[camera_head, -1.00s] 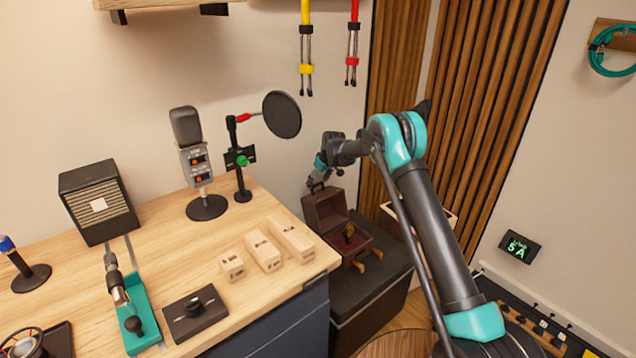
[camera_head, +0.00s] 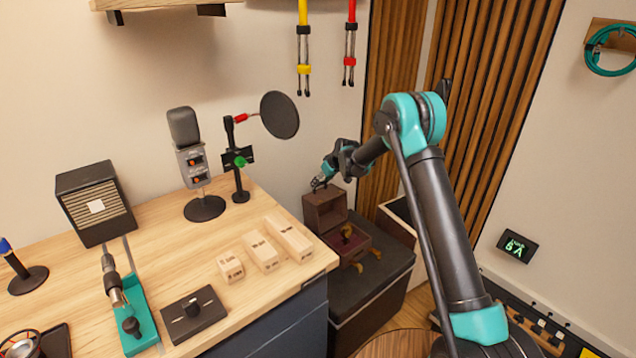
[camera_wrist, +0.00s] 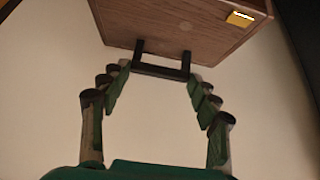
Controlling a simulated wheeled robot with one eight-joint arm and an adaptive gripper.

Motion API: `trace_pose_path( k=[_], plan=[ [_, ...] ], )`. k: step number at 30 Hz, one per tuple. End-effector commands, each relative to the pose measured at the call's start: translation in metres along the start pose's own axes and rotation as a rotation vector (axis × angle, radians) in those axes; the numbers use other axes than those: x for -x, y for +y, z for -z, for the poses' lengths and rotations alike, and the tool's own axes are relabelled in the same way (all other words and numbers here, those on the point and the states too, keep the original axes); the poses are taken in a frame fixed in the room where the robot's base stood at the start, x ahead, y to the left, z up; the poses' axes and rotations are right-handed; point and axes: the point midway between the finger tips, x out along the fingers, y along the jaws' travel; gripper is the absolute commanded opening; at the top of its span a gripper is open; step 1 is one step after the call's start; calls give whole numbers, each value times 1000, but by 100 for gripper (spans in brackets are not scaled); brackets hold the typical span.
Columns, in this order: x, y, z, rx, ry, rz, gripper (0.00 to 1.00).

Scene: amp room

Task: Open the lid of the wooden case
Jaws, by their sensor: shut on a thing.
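The wooden case (camera_head: 372,242) stands on a dark box to the right of the desk, with its lid (camera_head: 325,212) raised roughly upright at the back left. Something gold-brown lies in its dark red interior. My gripper (camera_head: 318,184) is at the lid's upper edge. The exact finger contact is hard to see.
The desk (camera_head: 160,260) at left holds a microphone (camera_head: 187,140), a round pop filter (camera_head: 279,115), a speaker and several wooden blocks (camera_head: 262,250). The wall is close behind the case. Wooden slats (camera_head: 480,110) stand at right.

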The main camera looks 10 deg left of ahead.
Motion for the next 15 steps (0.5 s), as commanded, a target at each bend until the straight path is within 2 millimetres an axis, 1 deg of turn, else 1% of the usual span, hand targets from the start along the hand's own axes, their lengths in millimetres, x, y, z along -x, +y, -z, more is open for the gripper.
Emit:
trace_pose_path(
  k=[3, 11, 12, 15],
  plan=[
    [4, 0, -3, -1, 16, -1, 10],
    [4, 0, -3, 0, 16, -1, 10],
    [4, 0, -3, 0, 16, -1, 65],
    [4, 0, -2, 0, 16, -1, 78]
  ],
)
